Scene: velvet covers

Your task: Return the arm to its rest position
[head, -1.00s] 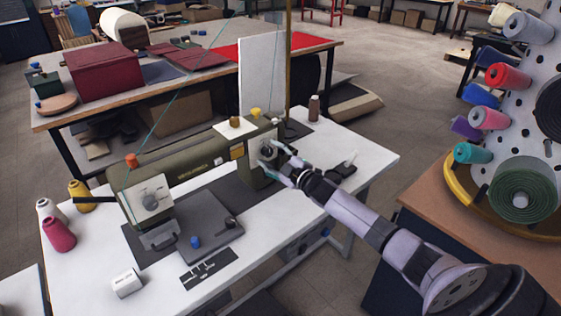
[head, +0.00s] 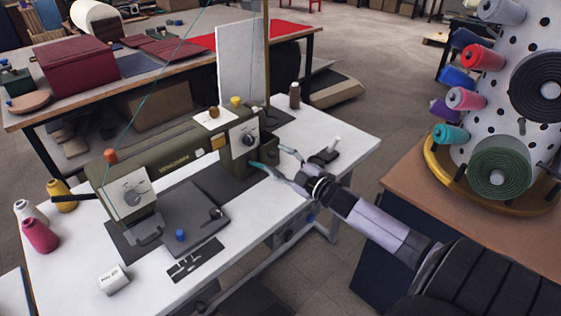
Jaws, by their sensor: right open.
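My right gripper (head: 277,166) is open and empty, just right of the sewing machine's pillar end. Its fingers point toward the machine and stay apart from the dial. The olive sewing machine (head: 175,158) stands on the white table (head: 75,270). My right arm comes in from the lower right, over the table's right edge. My left gripper does not show.
A pegboard (head: 522,128) with several thread spools stands on the brown cabinet top (head: 410,175) at right. Thread cones (head: 40,235) stand on the table's left. Floor shows between table and cabinet.

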